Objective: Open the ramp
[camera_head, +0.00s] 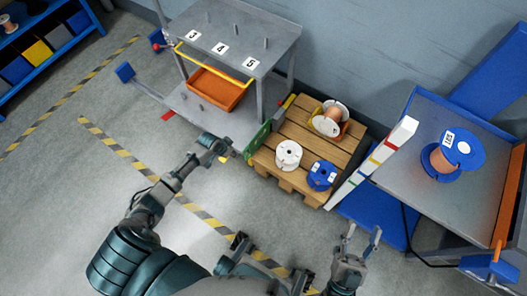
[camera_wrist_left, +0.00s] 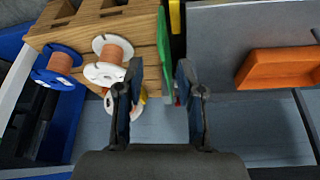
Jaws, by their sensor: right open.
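A green panel (camera_head: 258,139), which seems to be the ramp, stands steeply along the cart's side edge, between the cart and the wooden pallet. It also shows in the left wrist view (camera_wrist_left: 165,55), running down to between the fingers. My left gripper (camera_head: 217,147) is near the panel's front end. In the wrist view its two fingers (camera_wrist_left: 158,92) are apart, with the panel's end beyond them; contact cannot be told. My right gripper (camera_head: 357,243) is open and empty, low over the floor in front of the blue plate.
The grey cart (camera_head: 225,35) carries an orange bin (camera_head: 216,88) on its lower deck. The wooden pallet (camera_head: 295,135) holds several spools. A white post (camera_head: 372,160) with coloured bands leans beside a grey table (camera_head: 400,150) bearing a blue spool (camera_head: 453,155).

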